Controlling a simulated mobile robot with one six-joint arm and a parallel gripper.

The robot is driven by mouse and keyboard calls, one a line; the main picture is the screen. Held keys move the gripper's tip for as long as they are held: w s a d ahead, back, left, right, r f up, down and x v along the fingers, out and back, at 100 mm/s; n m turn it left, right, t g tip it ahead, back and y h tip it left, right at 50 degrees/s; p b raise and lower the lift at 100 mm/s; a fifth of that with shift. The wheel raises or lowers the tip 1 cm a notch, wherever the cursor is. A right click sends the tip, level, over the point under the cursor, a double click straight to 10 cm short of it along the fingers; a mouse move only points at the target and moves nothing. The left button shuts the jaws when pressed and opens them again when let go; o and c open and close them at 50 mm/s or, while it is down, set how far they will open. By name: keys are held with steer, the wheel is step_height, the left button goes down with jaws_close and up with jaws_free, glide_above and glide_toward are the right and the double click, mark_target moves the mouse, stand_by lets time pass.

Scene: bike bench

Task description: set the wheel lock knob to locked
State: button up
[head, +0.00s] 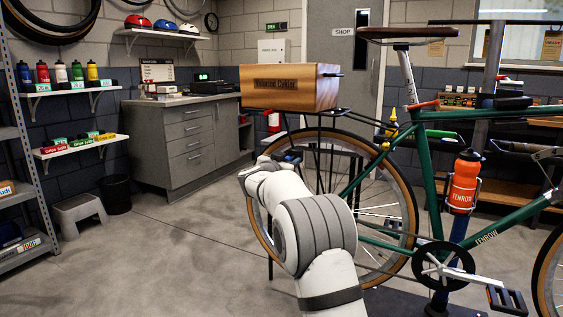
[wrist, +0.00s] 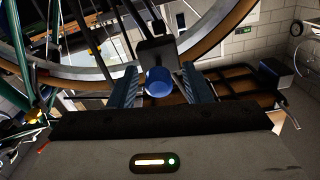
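The wheel lock knob, a round blue knob (wrist: 158,81), shows in the wrist view in front of a dark lock housing (wrist: 156,50) beside the bike's rear wheel (wrist: 215,38). My gripper (wrist: 159,75) is open, with one ridged finger to the left of the knob and one to the right. Gaps show between the knob and both fingers; I cannot tell how deep the knob sits between them. In the head view my gripper (head: 288,156) is small and partly hidden by my arm, at the left side of the rear wheel (head: 409,205). The knob's set position cannot be read.
The green bike (head: 430,185) stands at the right, with a wooden crate (head: 285,88) on its rear rack above my gripper. Spokes and rack struts are close to my gripper. A grey drawer cabinet (head: 195,140) stands behind.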

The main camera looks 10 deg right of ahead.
steer(key=shift+s+a, duration=0.1)
steer(key=v, duration=0.7)
steer(key=shift+s+a, duration=0.2)
steer(key=shift+s, duration=0.05)
steer(key=shift+c, duration=0.5)
